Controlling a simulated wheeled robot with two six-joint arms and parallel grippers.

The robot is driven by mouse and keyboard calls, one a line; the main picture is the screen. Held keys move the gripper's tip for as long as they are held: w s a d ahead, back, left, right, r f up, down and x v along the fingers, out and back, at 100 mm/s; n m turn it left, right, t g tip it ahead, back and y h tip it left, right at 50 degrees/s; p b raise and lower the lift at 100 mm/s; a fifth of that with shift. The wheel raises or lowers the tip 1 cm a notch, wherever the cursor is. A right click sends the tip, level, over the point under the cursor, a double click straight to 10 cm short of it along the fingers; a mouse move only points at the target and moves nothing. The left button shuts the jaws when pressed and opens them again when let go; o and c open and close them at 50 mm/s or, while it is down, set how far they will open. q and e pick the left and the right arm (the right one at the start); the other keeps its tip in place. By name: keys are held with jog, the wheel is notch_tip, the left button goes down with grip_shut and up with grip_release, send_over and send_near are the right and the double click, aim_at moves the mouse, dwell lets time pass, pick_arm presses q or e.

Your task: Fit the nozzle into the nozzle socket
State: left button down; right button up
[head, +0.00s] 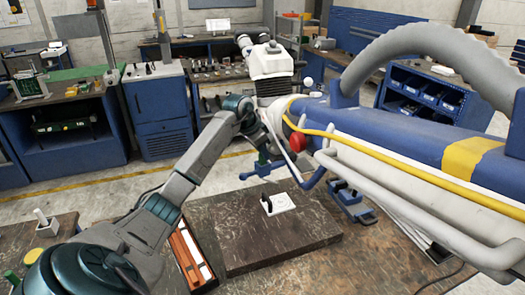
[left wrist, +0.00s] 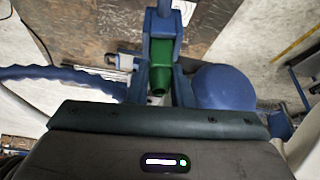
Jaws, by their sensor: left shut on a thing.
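In the left wrist view the green nozzle (left wrist: 160,65) sits between the blue fingers, above the dark gripper body. A red round part (head: 298,142) and a blue curved handle (head: 316,180) are just right of the gripper. I cannot make out the nozzle socket for certain. My right gripper is not in view.
A dark board (head: 285,240) lies on the bench below, with a small white plate (head: 278,204) bearing a black part. A blue clamp-like part (head: 350,205) stands right of the board. A long case (head: 192,258) lies left of it. Blue cabinets stand behind.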

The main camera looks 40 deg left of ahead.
pick_arm(q)
jog(key=shift+f+b, duration=0.35)
jog(key=shift+f, duration=0.5)
jog(key=c, duration=1.2)
grip_release()
jog(key=shift+r, duration=0.1)
jog(key=shift+s+a+r+b, duration=0.1)
jog(key=shift+s+r+b, duration=0.05)
jog(key=shift+r+b, duration=0.15)
jog(key=shift+b+v, duration=2)
jog(key=shift+v, duration=3.1)
